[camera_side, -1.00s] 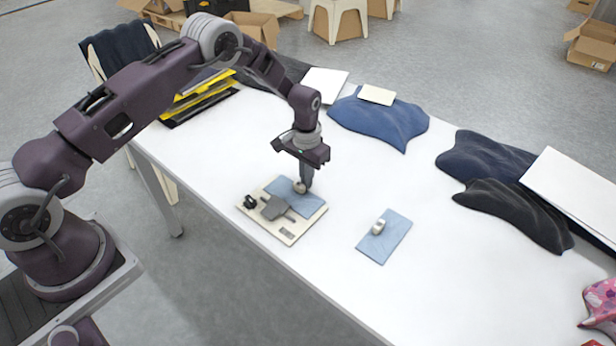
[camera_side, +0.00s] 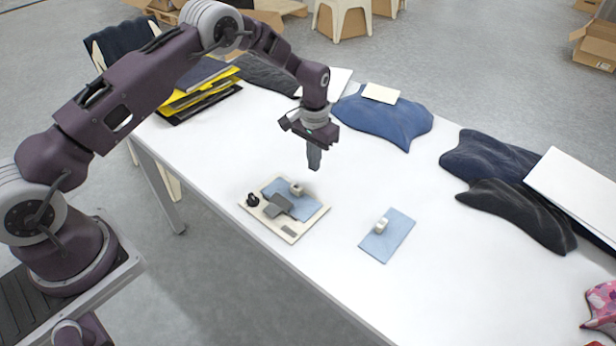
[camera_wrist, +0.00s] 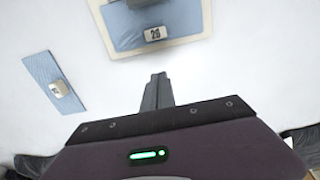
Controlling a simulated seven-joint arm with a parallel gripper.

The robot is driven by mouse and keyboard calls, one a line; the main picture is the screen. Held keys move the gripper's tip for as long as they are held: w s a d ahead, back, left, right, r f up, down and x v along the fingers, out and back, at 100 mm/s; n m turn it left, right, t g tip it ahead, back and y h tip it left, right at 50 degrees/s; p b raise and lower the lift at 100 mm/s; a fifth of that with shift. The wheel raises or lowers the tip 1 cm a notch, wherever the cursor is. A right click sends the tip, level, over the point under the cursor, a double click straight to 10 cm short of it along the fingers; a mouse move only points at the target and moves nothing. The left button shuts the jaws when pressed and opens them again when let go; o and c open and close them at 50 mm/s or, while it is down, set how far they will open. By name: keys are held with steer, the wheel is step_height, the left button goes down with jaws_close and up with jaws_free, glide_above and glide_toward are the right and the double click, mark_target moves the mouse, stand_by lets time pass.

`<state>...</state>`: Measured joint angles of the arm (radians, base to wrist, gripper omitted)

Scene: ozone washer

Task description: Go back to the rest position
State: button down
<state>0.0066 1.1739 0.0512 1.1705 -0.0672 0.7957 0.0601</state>
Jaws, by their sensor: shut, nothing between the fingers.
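My gripper (camera_side: 314,168) is shut and empty. It hangs above the white table, up and to the right of a cream board in the side view. In the wrist view its closed fingers (camera_wrist: 158,80) point toward that board. The board (camera_side: 287,232) carries a light-blue patch (camera_side: 303,208), a grey flat piece (camera_side: 280,204), a small black knob (camera_side: 253,200) and a small pale block (camera_side: 297,189). In the wrist view the block (camera_wrist: 154,34) shows the number 26. The board is partly cut off there.
A separate blue cloth piece (camera_side: 386,245) with a small pale block (camera_side: 381,225) lies right of the board. Dark blue garments (camera_side: 382,121), a black one (camera_side: 515,214) and white panels (camera_side: 580,190) lie along the far side. Yellow and black trays (camera_side: 200,98) stand at the back left.

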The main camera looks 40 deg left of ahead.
steer(key=s+r+t, duration=0.1)
steer(key=s+r, duration=0.4)
steer(key=r, duration=0.9)
steer(key=s+r+t, duration=0.1)
steer(key=s+r, duration=0.4)
steer(key=r, duration=0.8)
steer(key=s+r+t, duration=0.2)
steer(key=s+r, duration=0.5)
steer(key=s, duration=0.5)
steer(key=s+f+t, duration=0.1)
steer(key=s+f, duration=0.1)
steer(key=s, duration=1.3)
steer(key=shift+d+t, duration=0.3)
steer(key=shift+d, duration=0.1)
